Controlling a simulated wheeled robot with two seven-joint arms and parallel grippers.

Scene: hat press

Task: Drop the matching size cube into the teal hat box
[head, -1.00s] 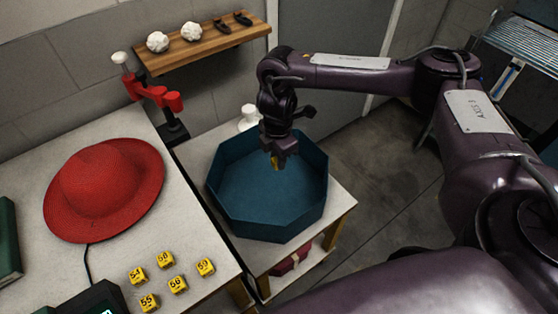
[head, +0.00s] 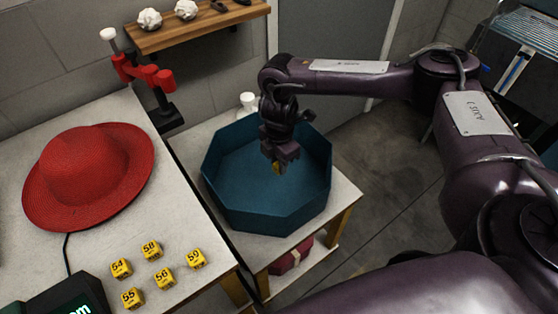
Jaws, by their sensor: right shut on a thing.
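The teal hat box (head: 225,198) is an open octagonal box on a small side table at the centre. My right gripper (head: 279,165) points down over the inside of the box. It is shut on a small yellow cube (head: 276,168), whose number I cannot read. On the left table lie several yellow numbered cubes: 54 (head: 121,268), 58 (head: 152,250), 56 (head: 164,278), 55 (head: 132,298) and 59 (head: 196,258). My left gripper is not in view.
A red hat (head: 90,175) lies on the left table, wired to a dark display device (head: 65,300) at the front. A red clamp-like stand (head: 148,75) stands behind. A wooden shelf (head: 200,30) is on the wall. A red item (head: 291,258) sits under the box's table.

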